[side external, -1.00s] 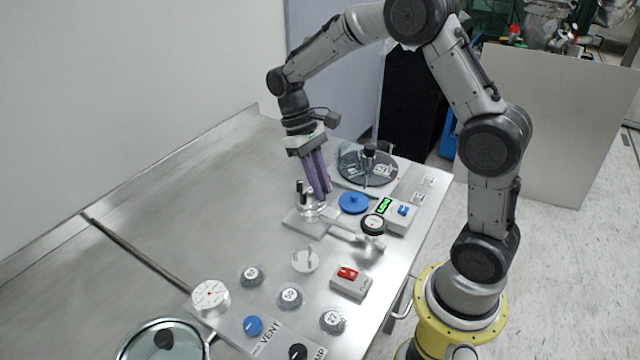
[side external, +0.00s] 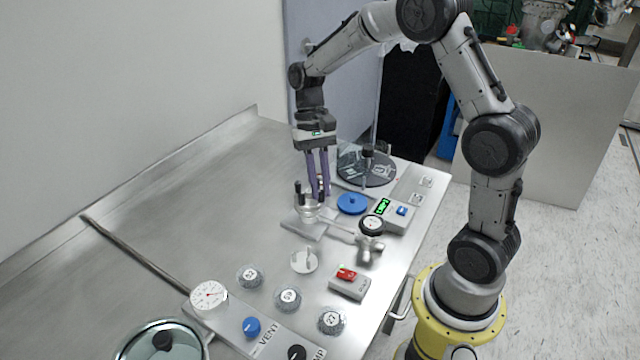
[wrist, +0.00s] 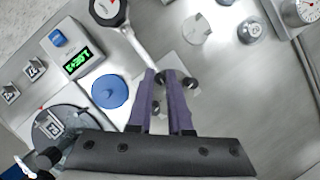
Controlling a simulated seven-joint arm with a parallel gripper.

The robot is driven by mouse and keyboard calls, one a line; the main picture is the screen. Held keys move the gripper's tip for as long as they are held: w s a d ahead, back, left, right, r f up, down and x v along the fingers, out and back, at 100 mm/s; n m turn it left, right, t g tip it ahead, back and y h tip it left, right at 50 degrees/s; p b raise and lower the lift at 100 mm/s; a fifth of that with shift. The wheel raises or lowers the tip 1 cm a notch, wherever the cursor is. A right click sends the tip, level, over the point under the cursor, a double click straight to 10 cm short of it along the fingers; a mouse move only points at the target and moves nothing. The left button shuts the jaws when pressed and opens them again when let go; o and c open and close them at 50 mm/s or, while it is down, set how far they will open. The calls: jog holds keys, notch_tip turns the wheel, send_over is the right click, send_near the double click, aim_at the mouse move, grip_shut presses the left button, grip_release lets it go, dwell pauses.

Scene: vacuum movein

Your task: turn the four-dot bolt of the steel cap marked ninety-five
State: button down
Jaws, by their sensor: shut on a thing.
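My gripper (side external: 321,193) points down at a small steel fitting (side external: 309,212) with several upright black-topped bolts. The purple fingers reach its far right side, and the bolt between them is mostly hidden in the side view. In the wrist view, black bolt tops (wrist: 189,83) show around the fingertips of my gripper (wrist: 160,80), which is shut on a bolt. No dots or number are readable on this fitting. Three round steel caps stand toward the front; one (side external: 289,298) has a two-digit label too small to read surely, and another (side external: 332,320) seems marked 27.
A blue disc (side external: 352,203) and a green-display box (side external: 390,214) stand right of the fitting. A black gauge (side external: 371,224) and a red-switch box (side external: 349,284) are nearer. A large round lid (side external: 352,170) lies behind.

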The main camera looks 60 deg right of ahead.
dwell(0.3)
jog(key=c, duration=0.8)
grip_release()
jog(key=shift+c, duration=0.2)
jog(key=v, duration=1.4)
